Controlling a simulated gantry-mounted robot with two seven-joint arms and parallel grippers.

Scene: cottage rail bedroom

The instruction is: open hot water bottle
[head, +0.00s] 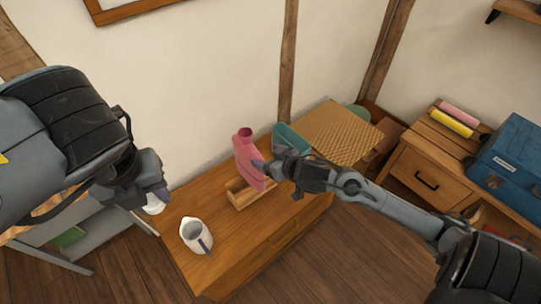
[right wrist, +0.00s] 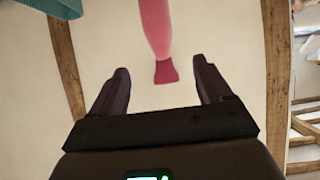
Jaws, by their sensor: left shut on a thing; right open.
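The pink hot water bottle (head: 247,165) stands upright in a low wooden holder (head: 240,199) on the wooden chest, its darker neck at the top. My right gripper (head: 264,171) is open beside the bottle in the head view; its fingertips partly overlap the bottle's right side. In the right wrist view, the bottle (right wrist: 153,25) and its dark pink neck (right wrist: 165,72) show beyond the gap between the open fingers (right wrist: 160,85). My left gripper (head: 154,197) is well left of the bottle, shut on a small white thing (head: 153,206) that is mostly hidden.
A white jug (head: 196,236) stands at the chest's front left. A teal container (head: 290,139) stands behind my right gripper, by a woven-topped box (head: 338,131). A blue case (head: 511,153) sits on the right cabinet. The chest top (head: 262,222) is clear in front of the holder.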

